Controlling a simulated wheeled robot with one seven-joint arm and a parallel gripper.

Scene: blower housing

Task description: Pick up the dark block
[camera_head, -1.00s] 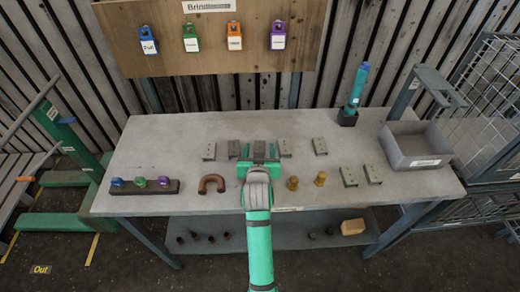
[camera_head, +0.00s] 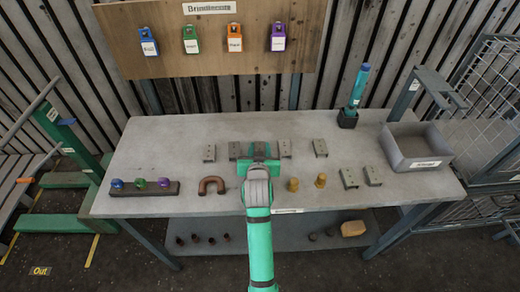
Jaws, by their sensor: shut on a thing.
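A dark brownish block (camera_head: 259,148) stands in the back row on the grey table. My gripper (camera_head: 259,158), green with a grey wrist, reaches over the table from the front and is shut on this block. The jaws and wrist hide its lower part, so I cannot tell whether it touches the table. Other blocks stand in the same row: a grey-brown one (camera_head: 234,149) close on the left, a grey one (camera_head: 209,153) farther left, and grey ones (camera_head: 285,148) and (camera_head: 320,148) on the right.
A grey bin (camera_head: 418,160) and a teal tool (camera_head: 357,85) stand right. The back left is clear.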

